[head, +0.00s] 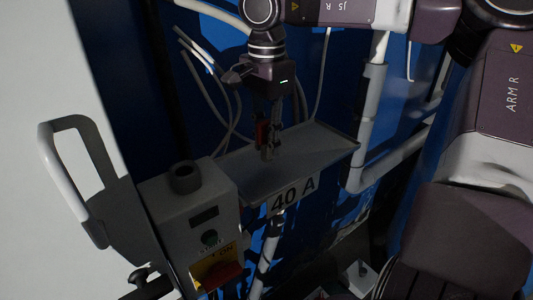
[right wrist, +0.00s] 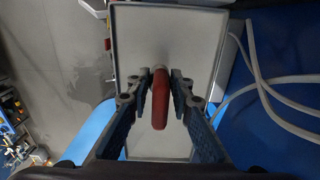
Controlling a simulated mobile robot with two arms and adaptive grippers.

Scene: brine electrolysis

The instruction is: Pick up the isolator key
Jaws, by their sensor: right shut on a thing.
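The isolator key (right wrist: 160,104) shows in the right wrist view as a red, rounded handle between the two fingers of my right gripper (right wrist: 160,78). The fingers are shut on it from both sides. In the head view, my right gripper (head: 269,150) points down over the grey shelf tray marked 40 A (head: 318,146), and a bit of the red key (head: 262,132) shows at its fingers. The lower end of the key is hidden in the head view, and I cannot tell whether it touches the tray. My left gripper is not in view.
A grey control box (head: 185,214) with a round socket on top, a START button and a red rotary switch (head: 220,275) on a yellow plate stands left of the tray. A large door handle (head: 65,170) is further left. Pale hoses and pipes (head: 366,125) run around the tray.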

